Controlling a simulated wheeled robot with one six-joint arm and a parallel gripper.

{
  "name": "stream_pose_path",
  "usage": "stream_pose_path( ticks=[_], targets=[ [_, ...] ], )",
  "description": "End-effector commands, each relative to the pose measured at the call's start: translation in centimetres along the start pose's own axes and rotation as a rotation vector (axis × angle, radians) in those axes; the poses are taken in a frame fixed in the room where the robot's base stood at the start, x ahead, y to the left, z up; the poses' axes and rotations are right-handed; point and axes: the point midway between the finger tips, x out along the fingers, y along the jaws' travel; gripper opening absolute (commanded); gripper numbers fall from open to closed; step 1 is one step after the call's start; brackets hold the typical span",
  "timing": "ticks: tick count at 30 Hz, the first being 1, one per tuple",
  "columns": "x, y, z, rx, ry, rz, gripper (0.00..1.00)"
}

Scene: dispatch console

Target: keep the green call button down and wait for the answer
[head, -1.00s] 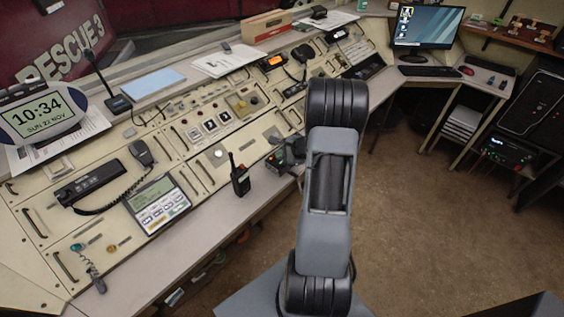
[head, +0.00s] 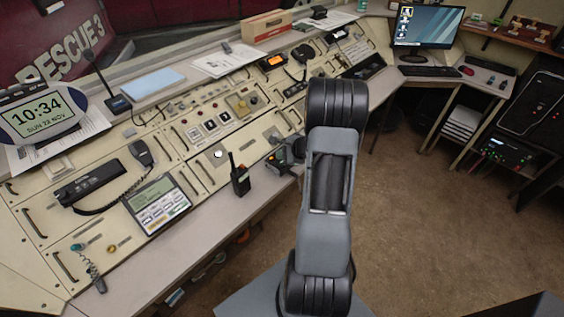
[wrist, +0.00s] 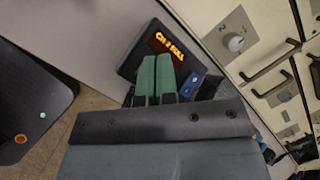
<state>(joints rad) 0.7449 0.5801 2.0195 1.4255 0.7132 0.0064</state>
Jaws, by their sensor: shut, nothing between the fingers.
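A dark call unit (wrist: 152,52) with a lit orange text display lies on the pale desk edge in the wrist view. A blue button (wrist: 191,84) shows on it, right of my fingers. My gripper (wrist: 155,76) is shut and empty, its two green-grey fingers side by side with their tips over the unit, just below the display. No green call button is visible; the fingers cover that part of the unit. I cannot tell whether the tips press anything. In the head view my gripper (head: 293,150) is at the console's front edge, partly hidden by my arm.
A handheld radio (head: 240,178) stands upright on the desk edge left of my gripper. The sloped console (head: 205,165) carries knobs and handles. The floor (head: 440,220) to the right is open.

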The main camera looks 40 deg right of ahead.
Motion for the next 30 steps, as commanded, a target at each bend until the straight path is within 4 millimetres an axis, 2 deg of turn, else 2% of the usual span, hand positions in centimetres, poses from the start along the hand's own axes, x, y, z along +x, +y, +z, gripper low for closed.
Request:
stream_pose_path(
  ticks=[30],
  targets=[
    [0.67,0.47,-0.53,0.0,0.0,0.0,0.0]
  ],
)
